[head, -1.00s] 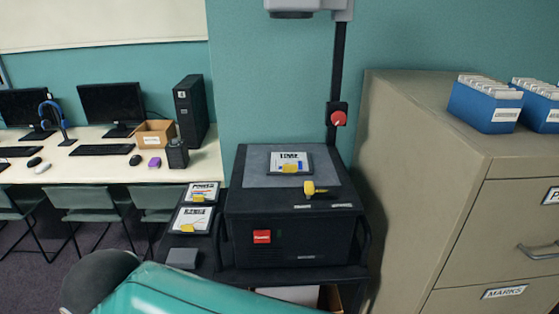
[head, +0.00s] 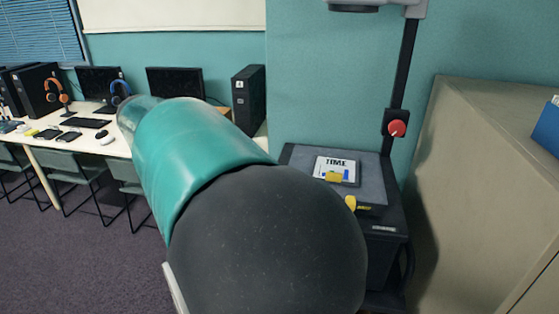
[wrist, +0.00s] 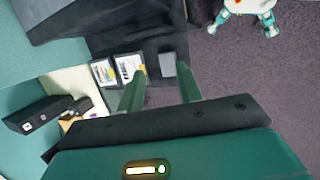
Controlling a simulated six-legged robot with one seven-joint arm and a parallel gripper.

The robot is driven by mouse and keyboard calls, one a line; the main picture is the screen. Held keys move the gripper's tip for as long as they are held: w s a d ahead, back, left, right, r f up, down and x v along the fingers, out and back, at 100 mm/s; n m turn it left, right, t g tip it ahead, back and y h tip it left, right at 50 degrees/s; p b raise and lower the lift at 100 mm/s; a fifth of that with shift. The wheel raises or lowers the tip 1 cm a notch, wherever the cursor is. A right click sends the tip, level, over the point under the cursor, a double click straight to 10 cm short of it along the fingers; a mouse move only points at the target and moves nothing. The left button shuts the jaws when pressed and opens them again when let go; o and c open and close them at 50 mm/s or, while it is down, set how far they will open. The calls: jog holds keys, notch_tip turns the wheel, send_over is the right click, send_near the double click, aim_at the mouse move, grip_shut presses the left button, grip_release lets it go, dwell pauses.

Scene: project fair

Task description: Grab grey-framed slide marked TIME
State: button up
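The slide marked TIME (head: 336,163) lies flat on the glass top of the overhead projector (head: 379,181) in the head view. It has a grey frame, a white field with blue print and a yellow tab at its front edge. My gripper (wrist: 162,70) shows in the wrist view, its two green fingers apart with nothing held between them. It points down toward the cart's side shelf, away from the TIME slide. In the head view my arm hides the gripper and the side shelf. I cannot make out the TIME slide in the wrist view.
Two dark-framed slides (wrist: 103,71) (wrist: 129,66) and a grey block (wrist: 168,64) lie on the side shelf. The projector's post with a red knob (head: 397,129) rises behind the glass. A filing cabinet (head: 470,180) stands close at right. Open carpet lies at left.

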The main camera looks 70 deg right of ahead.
jog(key=s+d+r+g, duration=0.1)
jog(key=s+d+g, duration=0.2)
jog(key=d, duration=0.5)
jog(key=s+d+r+g+y, duration=0.1)
jog(key=s+d+g, duration=0.3)
jog(key=d, duration=0.3)
jog(key=s+d+r+g, duration=0.1)
jog(key=s+d+g, duration=0.2)
jog(key=d, duration=0.5)
jog(key=x, duration=0.8)
jog(key=shift+a+f, duration=0.2)
jog(key=shift+a, duration=0.05)
jog(key=x, duration=0.5)
jog(key=shift+s+d+f, duration=0.2)
jog(key=shift+d+f, duration=0.05)
grip_shut()
